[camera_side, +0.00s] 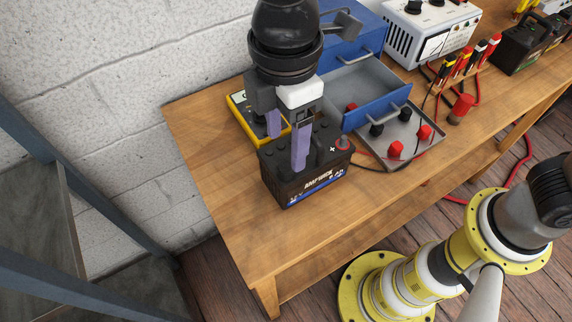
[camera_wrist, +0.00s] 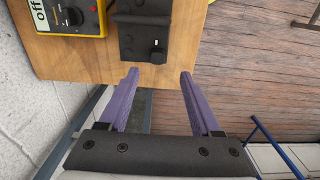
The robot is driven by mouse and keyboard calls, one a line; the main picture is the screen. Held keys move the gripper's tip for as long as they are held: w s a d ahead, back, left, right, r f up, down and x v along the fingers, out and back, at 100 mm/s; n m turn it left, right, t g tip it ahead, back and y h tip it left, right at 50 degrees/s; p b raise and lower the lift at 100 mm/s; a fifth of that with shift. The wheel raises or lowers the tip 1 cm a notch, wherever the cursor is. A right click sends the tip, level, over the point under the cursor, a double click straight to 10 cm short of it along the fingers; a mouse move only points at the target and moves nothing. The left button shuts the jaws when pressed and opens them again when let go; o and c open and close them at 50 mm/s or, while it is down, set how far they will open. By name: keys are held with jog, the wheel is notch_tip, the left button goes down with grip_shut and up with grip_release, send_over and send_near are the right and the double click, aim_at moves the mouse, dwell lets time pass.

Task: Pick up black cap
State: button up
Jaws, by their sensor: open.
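In the side view a black cap (camera_side: 376,130) lies in the grey tray (camera_side: 372,153), with another black cap (camera_side: 403,114) behind it. Red caps (camera_side: 396,149) lie in the same tray. My gripper (camera_side: 287,152) is over the black battery (camera_side: 308,186), left of the tray, fingers apart and pointing down. In the wrist view the purple fingers (camera_wrist: 160,74) are spread with nothing between them. The battery (camera_wrist: 138,28) shows beyond the fingertips, with a small pale post on it. No loose black cap shows in the wrist view.
A yellow multimeter (camera_side: 243,112) lies behind the battery, also in the wrist view (camera_wrist: 72,14). A blue toolbox (camera_side: 350,45) has an open drawer (camera_side: 375,112) beside the tray. A power supply (camera_side: 430,30) and cables stand right. The bench front is clear.

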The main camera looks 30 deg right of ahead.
aim_at(283, 167)
jog(key=shift+w+f, duration=0.15)
jog(key=shift+f, duration=1.55)
jog(key=shift+w+f, duration=0.1)
jog(key=shift+f, duration=1.55)
jog(key=c, duration=1)
jog(key=shift+r, duration=0.1)
jog(key=shift+r, duration=0.45)
notch_tip(283, 167, up, 2)
jog(key=shift+r, duration=0.2)
jog(key=s+d+r, duration=0.8)
jog(key=d+r, duration=0.3)
jog(key=r, duration=0.2)
jog(key=shift+s+r, duration=0.3)
jog(key=shift+s, duration=0.05)
